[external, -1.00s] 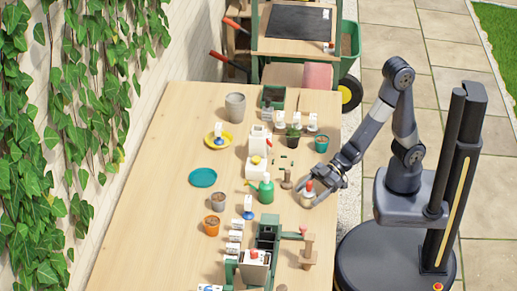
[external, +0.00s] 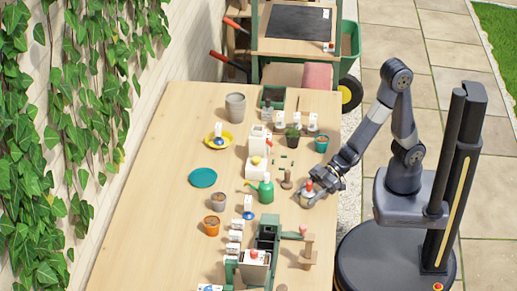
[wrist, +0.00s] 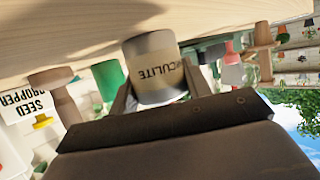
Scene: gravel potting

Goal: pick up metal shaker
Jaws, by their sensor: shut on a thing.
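The metal shaker (external: 307,187) is at the right edge of the wooden table, with a red spot on top. In the wrist view, which is upside down, it is a grey cylinder (wrist: 150,44) with a tan label ending in "CULITE". My gripper (external: 314,193) is at the shaker from the right. In the wrist view its two fingers (wrist: 156,92) lie on either side of the cylinder, shut on it. The shaker's upper part is hidden by my gripper there. I cannot tell whether its base touches the table.
A green watering can (external: 266,190) and a brown wooden tool (external: 287,180) stand just left of my gripper. A wooden stand (external: 307,255) and a green rack (external: 267,237) are nearer the camera. A teal saucer (external: 203,178) lies further left, with bare table (external: 160,195) around it.

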